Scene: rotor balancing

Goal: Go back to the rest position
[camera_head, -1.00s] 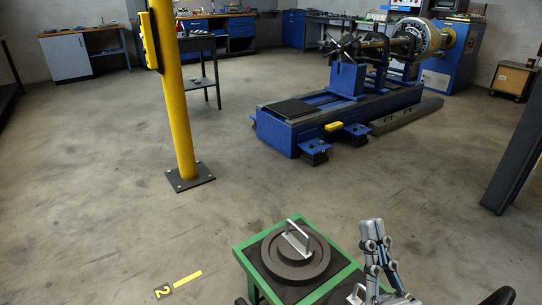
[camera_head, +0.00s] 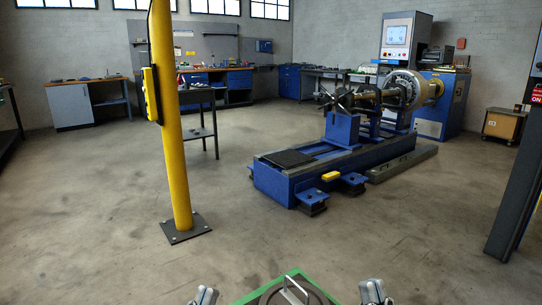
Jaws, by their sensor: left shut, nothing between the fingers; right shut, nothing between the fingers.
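My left gripper (camera_head: 204,296) shows at the bottom edge, left of the green-edged stand. It is shut and empty. My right gripper (camera_head: 373,292) shows at the bottom edge, right of the stand. It is also shut and empty. The green-edged stand (camera_head: 246,298) lies between them, and only its far corner shows. On it sits a dark round disc (camera_head: 268,294) with a light metal handle (camera_head: 290,291), cut off by the lower edge. Both grippers appear apart from the disc.
A yellow post (camera_head: 172,130) stands on a dark floor plate at left. The blue balancing machine (camera_head: 275,185) with its rotor fills the right middle. Workbenches (camera_head: 88,106) line the back wall. A dark column (camera_head: 514,190) stands at far right. The floor between is clear.

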